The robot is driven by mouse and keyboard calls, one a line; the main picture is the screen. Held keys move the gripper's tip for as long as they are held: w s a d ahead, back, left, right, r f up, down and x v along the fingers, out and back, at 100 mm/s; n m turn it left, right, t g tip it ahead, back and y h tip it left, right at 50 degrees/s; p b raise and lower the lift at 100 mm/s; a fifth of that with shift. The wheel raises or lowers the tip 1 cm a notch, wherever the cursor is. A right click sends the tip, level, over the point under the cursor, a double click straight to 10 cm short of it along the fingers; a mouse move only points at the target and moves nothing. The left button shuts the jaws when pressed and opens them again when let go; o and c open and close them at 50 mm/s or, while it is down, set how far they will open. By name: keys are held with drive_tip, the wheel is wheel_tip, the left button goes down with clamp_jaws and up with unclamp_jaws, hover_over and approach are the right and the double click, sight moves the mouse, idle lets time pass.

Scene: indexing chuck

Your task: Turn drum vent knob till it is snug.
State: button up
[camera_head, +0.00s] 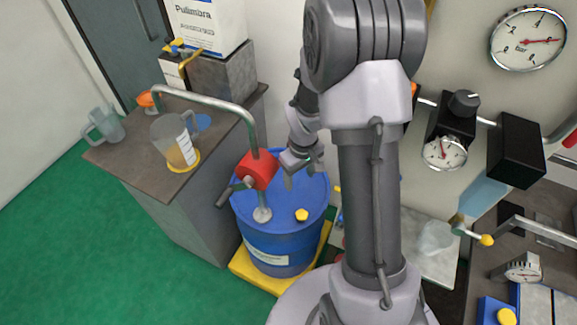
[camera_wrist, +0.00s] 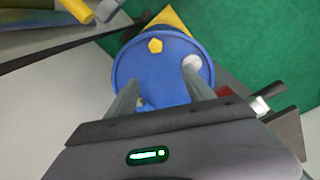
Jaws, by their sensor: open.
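The blue drum (camera_head: 280,243) stands on a yellow base at the left of centre in the head view. Its yellow vent knob (camera_head: 302,215) sits on the drum top near the front right. In the wrist view the knob (camera_wrist: 155,46) shows on the far part of the blue lid (camera_wrist: 150,75), beyond the fingertips. My gripper (camera_head: 299,177) is over the back of the drum top, above the lid and apart from the knob. In the wrist view its two fingers (camera_wrist: 158,82) are spread, with nothing held between them.
A red drum pump (camera_head: 257,170) with a bent grey pipe (camera_head: 205,101) rises from the drum, close left of my gripper. A cabinet (camera_head: 190,200) with a measuring jug (camera_head: 172,142) stands left. A panel with gauges is right. Green floor is clear at front left.

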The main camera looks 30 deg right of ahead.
drive_tip(key=s+a+r+m+t+b, duration=0.1)
drive_tip(key=a+r, duration=0.3)
drive_tip(key=r, duration=0.4)
drive_tip(key=shift+s+a+r+m+t+b, duration=0.15)
drive_tip(key=shift+s+r+m+t+b, duration=0.15)
drive_tip(key=shift+m+b, duration=0.3)
drive_tip(key=s+a+r+m+t+y+b, duration=0.1)
drive_tip(key=s+a+r+m+b, duration=0.1)
drive_tip(key=s, duration=0.5)
drive_tip(key=s+a+r+m+t+b, duration=0.1)
drive_tip(key=s+a+r+t+b, duration=0.1)
drive_tip(key=s+a+r+b, duration=0.2)
drive_tip(key=s+a+r, duration=0.2)
drive_tip(key=s+a, duration=0.1)
drive_tip(key=a, duration=0.1)
drive_tip(key=shift+s+a+r+m+t+y+b, duration=0.15)
drive_tip(key=shift+s+r+m+t+y+b, duration=0.15)
drive_tip(key=shift+r+m+y, duration=0.1)
